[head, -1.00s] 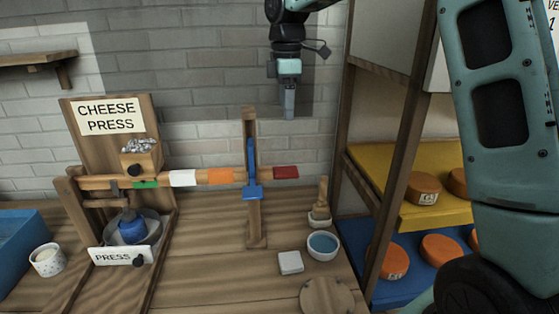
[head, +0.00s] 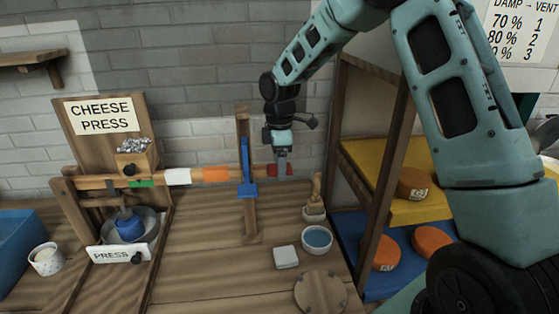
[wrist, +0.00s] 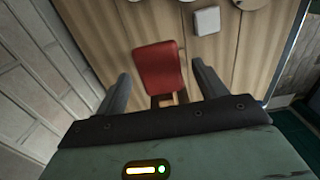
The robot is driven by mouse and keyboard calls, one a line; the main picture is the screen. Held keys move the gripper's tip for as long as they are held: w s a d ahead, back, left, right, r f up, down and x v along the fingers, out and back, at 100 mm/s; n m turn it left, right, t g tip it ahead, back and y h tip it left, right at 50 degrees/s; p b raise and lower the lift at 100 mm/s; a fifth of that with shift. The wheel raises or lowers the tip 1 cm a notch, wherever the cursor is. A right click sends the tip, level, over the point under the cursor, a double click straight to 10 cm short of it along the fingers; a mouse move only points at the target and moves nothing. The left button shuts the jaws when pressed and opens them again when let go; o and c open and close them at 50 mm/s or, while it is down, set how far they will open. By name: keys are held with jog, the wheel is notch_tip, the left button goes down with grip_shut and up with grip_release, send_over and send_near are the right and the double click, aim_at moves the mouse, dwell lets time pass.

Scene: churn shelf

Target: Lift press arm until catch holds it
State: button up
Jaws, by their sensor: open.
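The press arm (head: 215,174) is a wooden bar with green, white and orange bands, running roughly level from the cheese press at left. Its red end (head: 270,170) is at the right, partly hidden by my gripper. The blue catch (head: 246,170) is on the upright post (head: 251,215), just left of the red end. My gripper (head: 282,161) points down at the red end. In the wrist view, the red end (wrist: 158,68) lies between the two open fingers of my gripper (wrist: 160,85), with a gap on each side. I cannot tell whether anything touches.
A wooden rack (head: 375,185) with orange cheeses stands close on the right. A blue-filled bowl (head: 317,239), a brush (head: 315,198), a white block (head: 286,257) and a round board (head: 320,292) are on the bench. The bench front middle is clear.

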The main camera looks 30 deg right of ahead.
jog(key=shift+f, duration=0.2)
jog(key=c, duration=1.4)
jog(key=a+r+h+p, duration=0.1)
jog(key=r+p, duration=0.3)
jog(key=r, duration=0.1)
jog(key=w+a+r+g+h+p, duration=0.1)
jog(key=r+p, duration=0.3)
jog(key=r, duration=0.2)
jog(key=a+r+h+p, duration=0.1)
jog(key=r+p, duration=0.3)
jog(key=r, duration=0.2)
jog(key=shift+w+a+r, duration=0.1)
jog(key=shift+w+r, duration=0.05)
jog(key=shift+w, duration=0.1)
jog(key=o, duration=1.4)
jog(key=b+v, duration=0.3)
jog(key=v, duration=1.4)
jog(key=shift+w+a+b, duration=0.2)
jog(key=shift+a+b, duration=0.05)
jog(key=shift+b, duration=0.05)
